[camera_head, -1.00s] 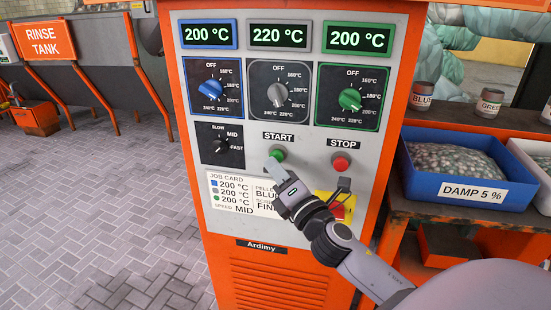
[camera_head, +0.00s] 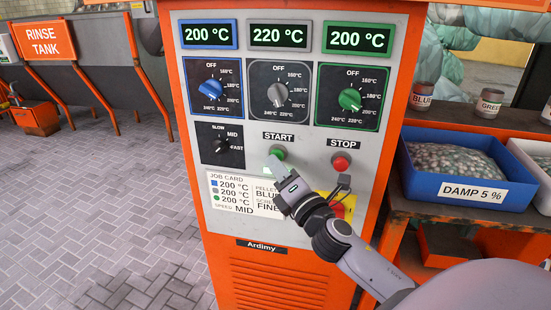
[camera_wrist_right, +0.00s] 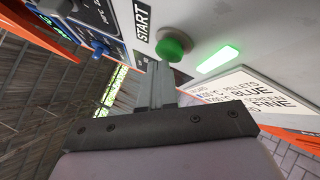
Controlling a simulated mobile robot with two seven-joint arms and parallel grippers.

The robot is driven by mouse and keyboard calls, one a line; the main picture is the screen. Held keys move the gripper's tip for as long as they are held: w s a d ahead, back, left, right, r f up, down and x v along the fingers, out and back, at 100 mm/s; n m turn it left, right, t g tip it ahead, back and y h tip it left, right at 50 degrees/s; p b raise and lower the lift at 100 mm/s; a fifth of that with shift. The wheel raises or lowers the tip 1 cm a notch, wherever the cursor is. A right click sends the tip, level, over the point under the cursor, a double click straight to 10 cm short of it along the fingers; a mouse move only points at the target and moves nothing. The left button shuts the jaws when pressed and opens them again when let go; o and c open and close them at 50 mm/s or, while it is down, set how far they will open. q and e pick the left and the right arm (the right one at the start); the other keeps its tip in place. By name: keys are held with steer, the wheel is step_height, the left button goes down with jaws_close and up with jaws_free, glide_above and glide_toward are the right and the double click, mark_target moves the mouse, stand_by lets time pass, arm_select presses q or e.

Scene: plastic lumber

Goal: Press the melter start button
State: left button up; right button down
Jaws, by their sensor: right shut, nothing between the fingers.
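The green START button (camera_head: 277,154) is on the light grey panel of the orange melter (camera_head: 268,225), under its START label. It also shows in the wrist view (camera_wrist_right: 174,45). My right gripper (camera_head: 273,165) is shut and empty, its fingertips right at the button's lower edge. In the wrist view the fingertips (camera_wrist_right: 159,72) overlap the near side of the button; I cannot tell whether they touch it. The red STOP button (camera_head: 341,162) is to the right. My left gripper is not in view.
The displays read 200, 220 and 200 °C above blue, grey (camera_head: 278,95) and green knobs. The job card (camera_head: 244,194) lists 200 °C three times and speed MID. A yellow-backed red control (camera_head: 343,206) is partly behind my arm. A blue bin (camera_head: 455,183) stands right.

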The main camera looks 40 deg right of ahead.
steer(key=shift+s, duration=0.1)
steer(key=shift+s+a, duration=0.55)
steer(key=shift+a, duration=0.1)
steer(key=s+a, duration=0.3)
steer(key=a, duration=0.1)
steer(key=shift+s, duration=0.15)
steer(key=shift+d, duration=0.1)
stand_by(0.8)
